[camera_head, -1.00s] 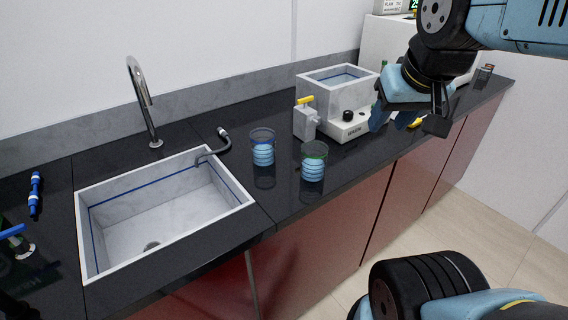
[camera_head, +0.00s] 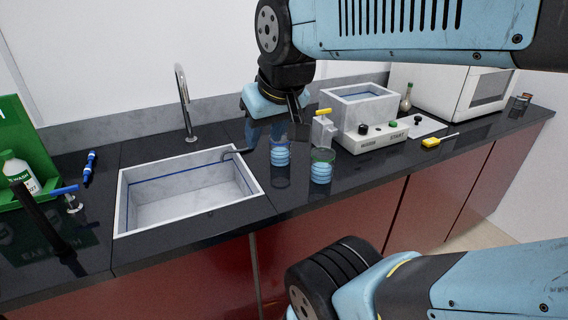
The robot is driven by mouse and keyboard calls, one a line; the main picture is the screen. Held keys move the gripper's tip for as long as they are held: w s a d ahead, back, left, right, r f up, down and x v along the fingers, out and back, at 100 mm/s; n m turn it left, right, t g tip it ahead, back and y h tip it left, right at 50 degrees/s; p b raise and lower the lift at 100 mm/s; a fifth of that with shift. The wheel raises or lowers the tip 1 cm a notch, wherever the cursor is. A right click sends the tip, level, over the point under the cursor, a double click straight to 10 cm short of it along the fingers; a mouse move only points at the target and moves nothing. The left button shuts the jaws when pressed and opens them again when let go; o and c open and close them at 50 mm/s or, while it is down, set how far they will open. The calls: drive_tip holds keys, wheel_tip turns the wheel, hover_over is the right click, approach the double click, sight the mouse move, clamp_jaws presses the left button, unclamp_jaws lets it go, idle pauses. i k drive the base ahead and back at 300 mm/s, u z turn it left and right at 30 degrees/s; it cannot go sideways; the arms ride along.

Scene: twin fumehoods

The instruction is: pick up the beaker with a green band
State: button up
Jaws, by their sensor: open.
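The beaker with a green band (camera_head: 321,168) stands upright on the dark counter, right of the sink. It is clear, with pale blue rings and a green band at its rim. A similar beaker with a dark band (camera_head: 280,155) stands just left of and behind it. My gripper (camera_head: 264,134) is open and points down, left of the green-banded beaker and above the counter between the sink and the dark-banded beaker. It overlaps the top of the dark-banded beaker in the picture; I cannot tell whether they touch. Nothing shows between the fingers.
The sink (camera_head: 125,205) with its tall tap (camera_head: 184,105) lies left of the beakers. A yellow tool (camera_head: 431,142) lies to the right. A green rack (camera_head: 25,150) stands far left.

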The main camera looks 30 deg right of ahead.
sight(322, 165)
drive_tip(key=z, duration=0.2)
drive_tip(key=i, duration=0.1)
drive_tip(key=u, duration=1.6)
drive_tip(key=k, duration=2.2)
drive_tip(key=z, duration=1)
drive_tip(key=i, duration=1.05)
